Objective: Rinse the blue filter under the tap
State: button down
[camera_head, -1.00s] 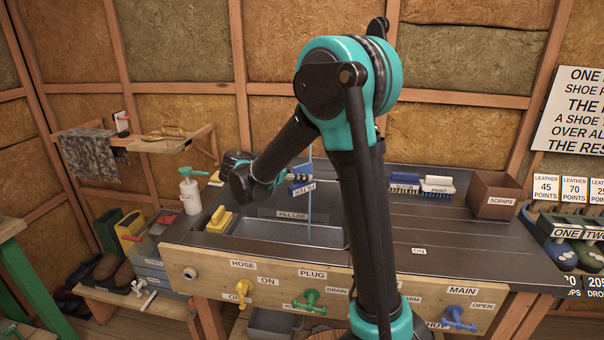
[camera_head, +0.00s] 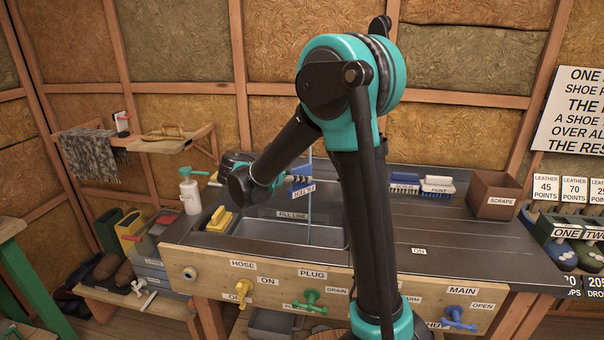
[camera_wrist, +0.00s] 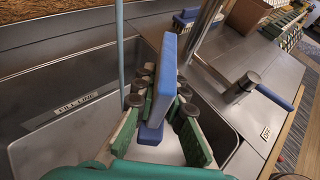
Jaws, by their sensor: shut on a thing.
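The blue filter (camera_head: 302,189), labelled FILTER, is held above the sink (camera_head: 275,231). It also shows in the wrist view (camera_wrist: 163,85), upright between the green-padded fingers. My gripper (camera_head: 284,180) is shut on it; in the wrist view the fingers (camera_wrist: 160,110) press on both sides. A thin pale-blue water stream (camera_head: 309,205) falls into the sink close to the filter; in the wrist view the stream (camera_wrist: 120,50) is left of the filter, apart from it. The tap's spout is not clearly seen in the head view.
A yellow-handled brush (camera_head: 220,219) and a soap bottle (camera_head: 190,190) stand left of the sink. The yellow hose valve (camera_head: 243,289), green plug valve (camera_head: 310,302) and blue main valve (camera_head: 458,318) are on the front panel. Brushes (camera_head: 436,187) and a scraps box (camera_head: 492,195) stand right.

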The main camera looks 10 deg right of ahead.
aim_at(309, 186)
dwell(0.5)
jog(key=shift+s+a+r, duration=0.25)
jog(key=shift+s+r, duration=0.45)
jog(key=shift+s, duration=0.1)
jog(key=shift+s+a+r, duration=0.25)
jog(key=shift+s+r, duration=0.4)
jog(key=shift+s, duration=0.15)
jog(key=shift+s+a+r, duration=0.25)
jog(key=shift+s+r, duration=0.45)
jog(key=shift+s, duration=0.1)
jog(key=w+d+f+n+t+y, duration=0.1)
jog(key=w+f, duration=0.1)
jog(key=f, duration=0.1)
jog(key=w+d+f+n+t+y, duration=0.1)
jog(key=w+d+f+n, duration=0.1)
jog(key=w+f, duration=0.1)
jog(key=w+d+f+n+t+y, duration=0.1)
jog(key=w+f+t, duration=0.1)
jog(key=w+f, duration=0.1)
jog(key=shift+w+d+f, duration=0.25)
jog(key=shift+d, duration=0.05)
jog(key=w+d+f+n+t+y, duration=0.2)
jog(key=w+d+f+n+y, duration=0.1)
jog(key=w+n+y, duration=0.1)
jog(key=shift+w+d+n+t+y, duration=0.2)
jog(key=shift+d+n+t+y, duration=0.1)
jog(key=shift+d+n+y, duration=0.15)
